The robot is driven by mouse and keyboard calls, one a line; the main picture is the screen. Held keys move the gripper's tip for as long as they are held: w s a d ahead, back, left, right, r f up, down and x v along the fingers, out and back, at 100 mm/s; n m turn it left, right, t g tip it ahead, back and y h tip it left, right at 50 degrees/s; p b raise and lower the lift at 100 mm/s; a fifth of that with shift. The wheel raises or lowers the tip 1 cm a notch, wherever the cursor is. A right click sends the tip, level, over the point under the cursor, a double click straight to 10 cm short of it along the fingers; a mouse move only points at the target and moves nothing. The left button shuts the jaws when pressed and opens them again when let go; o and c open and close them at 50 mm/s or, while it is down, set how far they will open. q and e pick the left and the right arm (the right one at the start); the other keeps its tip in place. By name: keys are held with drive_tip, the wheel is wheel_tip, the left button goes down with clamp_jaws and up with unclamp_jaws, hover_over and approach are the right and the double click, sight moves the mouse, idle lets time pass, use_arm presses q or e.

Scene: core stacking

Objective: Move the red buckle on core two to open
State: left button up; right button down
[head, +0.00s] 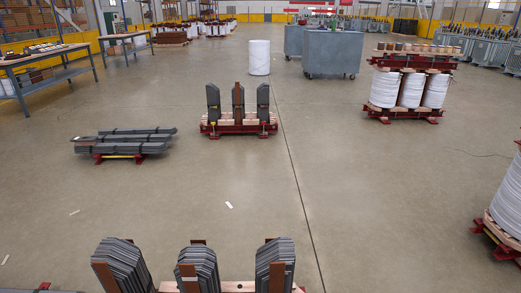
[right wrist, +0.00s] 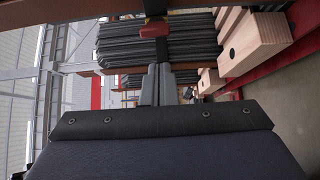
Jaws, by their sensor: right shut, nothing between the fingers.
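In the right wrist view, my right gripper (right wrist: 157,68) is shut and empty, its two grey fingers side by side. Just beyond the fingertips is a red buckle (right wrist: 155,31) on a dark strap that runs across a stack of dark steel sheets (right wrist: 120,45). The fingertips look apart from the buckle, though the exact gap is hard to judge. I cannot tell whether the buckle is open or shut. In the head view, a core of three stacks (head: 195,266) stands at the bottom edge; no buckle or gripper shows there. My left gripper is in neither view.
Pale wooden blocks (right wrist: 252,42) lie beside the stack in the right wrist view, near a red beam (right wrist: 290,50). In the head view, a second core (head: 238,118) on a red frame and a flat pile of sheets (head: 125,143) stand farther off.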

drive_tip(key=shift+a, duration=0.45)
drive_tip(key=shift+w+a, duration=0.2)
drive_tip(key=shift+a, duration=0.7)
drive_tip(key=c, duration=2.2)
unclamp_jaws()
drive_tip(key=c, duration=1.6)
unclamp_jaws()
drive_tip(key=shift+c, duration=0.2)
